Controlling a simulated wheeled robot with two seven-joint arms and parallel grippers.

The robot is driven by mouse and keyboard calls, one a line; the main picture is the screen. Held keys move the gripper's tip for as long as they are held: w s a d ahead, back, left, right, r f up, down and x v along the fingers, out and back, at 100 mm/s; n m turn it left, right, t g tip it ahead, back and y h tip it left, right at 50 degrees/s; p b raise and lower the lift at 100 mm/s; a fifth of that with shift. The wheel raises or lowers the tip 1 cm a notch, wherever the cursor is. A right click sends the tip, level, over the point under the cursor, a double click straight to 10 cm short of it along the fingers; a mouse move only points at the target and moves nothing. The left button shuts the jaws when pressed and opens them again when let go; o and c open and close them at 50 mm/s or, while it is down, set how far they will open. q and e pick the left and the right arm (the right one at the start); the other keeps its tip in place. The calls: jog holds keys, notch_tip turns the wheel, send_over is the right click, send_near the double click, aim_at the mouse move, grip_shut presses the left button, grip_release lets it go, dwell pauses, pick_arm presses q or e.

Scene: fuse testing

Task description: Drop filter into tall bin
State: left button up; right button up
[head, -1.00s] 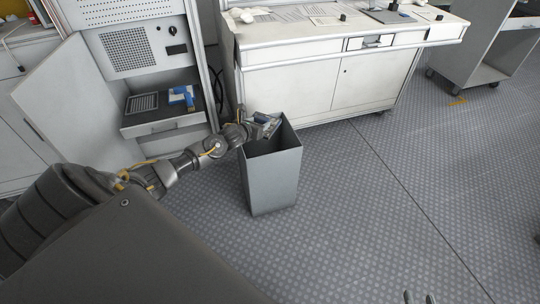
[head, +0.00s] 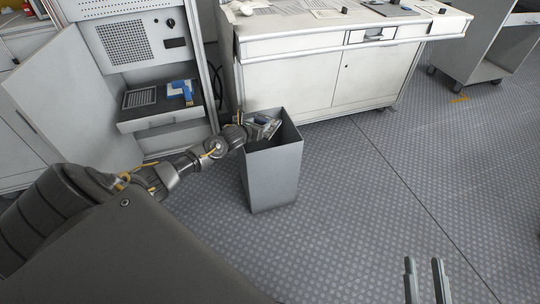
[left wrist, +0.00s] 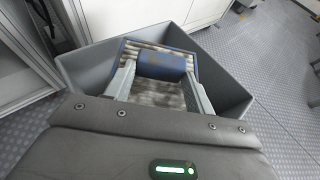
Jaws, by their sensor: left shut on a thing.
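The tall grey bin (head: 272,180) stands on the floor in front of the white bench. My left gripper (head: 265,128) is at the bin's open top, inside the outline of its rim, and is shut on the filter (head: 257,133). In the left wrist view the filter (left wrist: 150,94) has a striped, pleated face and a dark blue rounded part, and sits between the two fingers over the bin's mouth (left wrist: 88,68). The bin's floor is mostly hidden. My right gripper (head: 425,278) shows at the bottom right of the head view, with its fingers apart and nothing between them.
A cabinet with an open door (head: 65,90) and a pulled-out drawer (head: 160,122) holding a blue object (head: 180,90) stands left of the bin. The white bench (head: 330,80) is close behind it. The floor (head: 370,200) to the right is clear.

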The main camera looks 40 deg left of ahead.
pick_arm(q)
jog(key=o, duration=1.1)
jog(key=shift+c, duration=0.2)
jog(key=shift+s+r, duration=0.15)
jog(key=shift+s, duration=0.1)
jog(key=p+v, duration=0.3)
jog(key=v, duration=0.7)
pick_arm(e)
jog(key=d+f+m+g+h, duration=0.1)
jog(key=d+f+g+h, duration=0.1)
jog(key=f, duration=0.3)
jog(key=w+d+f+m+g+h, duration=0.1)
jog(key=d+f+g+h, duration=0.2)
jog(key=f+h, duration=0.1)
jog(key=shift+d+f+g, duration=0.3)
jog(key=shift+d+f, duration=0.05)
jog(key=shift+f, duration=0.2)
pick_arm(q)
jog(key=shift+s+d+r, duration=0.1)
